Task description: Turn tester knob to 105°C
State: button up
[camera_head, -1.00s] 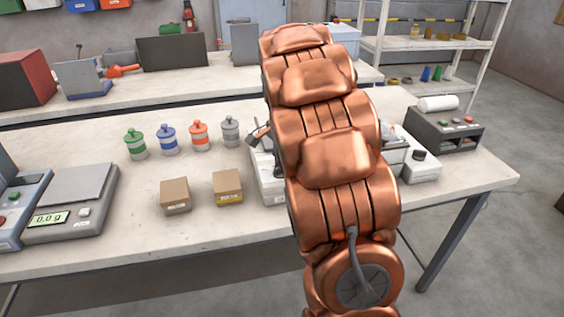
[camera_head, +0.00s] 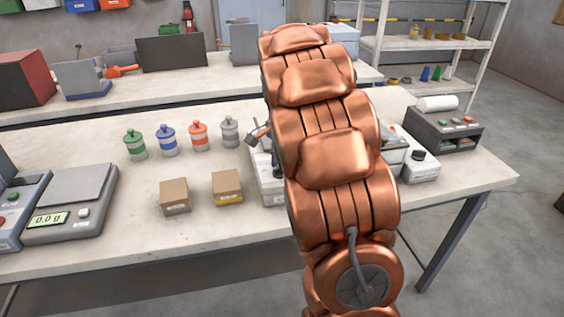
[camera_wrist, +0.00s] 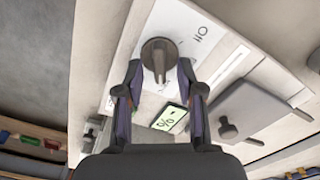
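The tester knob (camera_wrist: 159,57), a grey-brown round knob with a raised bar, stands on the tester's white face in the wrist view. My gripper (camera_wrist: 160,72) is open, its two fingertips on either side of the knob with a gap showing at each side. The dial print around the knob is partly covered, and I cannot read the setting. A lit green display (camera_wrist: 169,118) with a "%" sign shows between the fingers. In the head view the tester (camera_head: 270,186) is a white box mostly hidden behind my copper arm; the knob is hidden there.
A grey lid (camera_wrist: 262,108) with its own small knob (camera_wrist: 228,130) lies right of the dial in the wrist view. Two cardboard boxes (camera_head: 228,187) and several lidded jars (camera_head: 199,136) stand left of the tester. A balance (camera_head: 70,204) is farther left. A grey control box (camera_head: 445,130) stands right.

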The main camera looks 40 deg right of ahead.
notch_tip(320, 180, up, 12)
dwell(0.6)
dwell(0.5)
